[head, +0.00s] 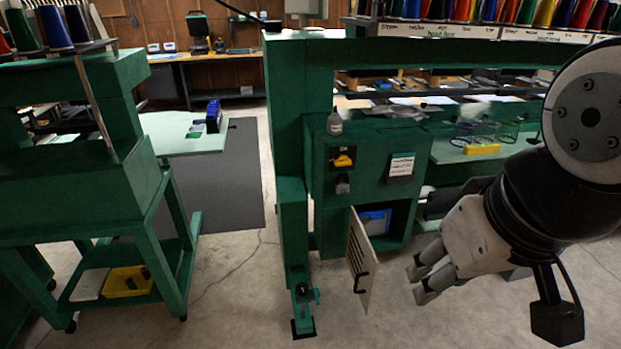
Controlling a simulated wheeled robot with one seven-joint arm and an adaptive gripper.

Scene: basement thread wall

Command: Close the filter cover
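The filter cover (360,262) is a pale, slotted panel with a dark handle, low on the green machine in the head view. It is swung open and juts out toward me from the left side of a square opening. Inside the opening a blue and white item (374,222) shows in part. My gripper (420,280) is to the right of the cover, apart from it, with its grey fingers pointing left. There is a gap between the fingers and nothing is seen in it.
A green post (292,255) with a foot stands left of the cover. A yellow switch (342,160) and a white label (401,166) are above the opening. The concrete floor before the cover is clear.

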